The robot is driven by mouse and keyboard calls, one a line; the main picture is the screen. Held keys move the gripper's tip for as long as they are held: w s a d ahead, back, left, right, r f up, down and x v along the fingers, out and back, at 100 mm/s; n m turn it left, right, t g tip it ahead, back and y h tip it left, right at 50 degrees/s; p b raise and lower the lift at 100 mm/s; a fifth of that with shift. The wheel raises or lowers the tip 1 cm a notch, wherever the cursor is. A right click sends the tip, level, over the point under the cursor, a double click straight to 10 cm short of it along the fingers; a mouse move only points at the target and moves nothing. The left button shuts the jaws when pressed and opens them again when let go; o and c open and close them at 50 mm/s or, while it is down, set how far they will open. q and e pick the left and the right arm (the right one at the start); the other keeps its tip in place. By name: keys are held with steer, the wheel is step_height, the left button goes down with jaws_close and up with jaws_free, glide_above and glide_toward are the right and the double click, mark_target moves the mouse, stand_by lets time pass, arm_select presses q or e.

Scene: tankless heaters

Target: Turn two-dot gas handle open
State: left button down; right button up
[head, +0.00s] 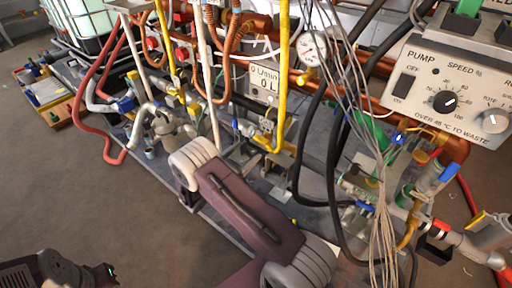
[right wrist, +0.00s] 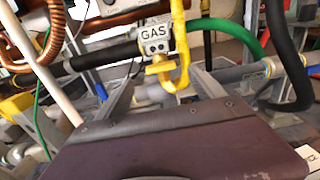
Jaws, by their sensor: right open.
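A pale block marked GAS (right wrist: 154,36) sits on the yellow gas pipe (right wrist: 180,30) in the right wrist view. A yellow handle (right wrist: 160,68) is just below the label. In the head view the yellow pipe (head: 282,75) runs down to the same small block (head: 267,126). My right gripper (right wrist: 163,92) is open and empty. Its two fingers point toward the block, one on each side of the handle, with no contact visible. In the head view my right arm partly hides the area below the block.
A pump box (head: 450,90) with dials stands at the right, and a pressure gauge (head: 311,48) at the back. Black hoses (head: 305,150) and grey cables (head: 375,150) hang right of the gas pipe. A white pipe (head: 207,75) stands left of it. Bare floor (head: 80,190) lies at the left front.

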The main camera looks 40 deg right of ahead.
mark_target(259, 141)
steer(key=b+x, duration=0.1)
steer(key=x, duration=0.1)
steer(key=b+x, duration=0.1)
steer(key=x, duration=0.1)
steer(key=b+x, duration=0.1)
steer(key=x, duration=0.1)
steer(key=shift+d+f, duration=0.15)
steer(key=shift+f, duration=0.15)
steer(key=shift+w+d+r, duration=0.1)
steer(key=shift+d+r, duration=0.05)
steer(key=shift+d, duration=0.1)
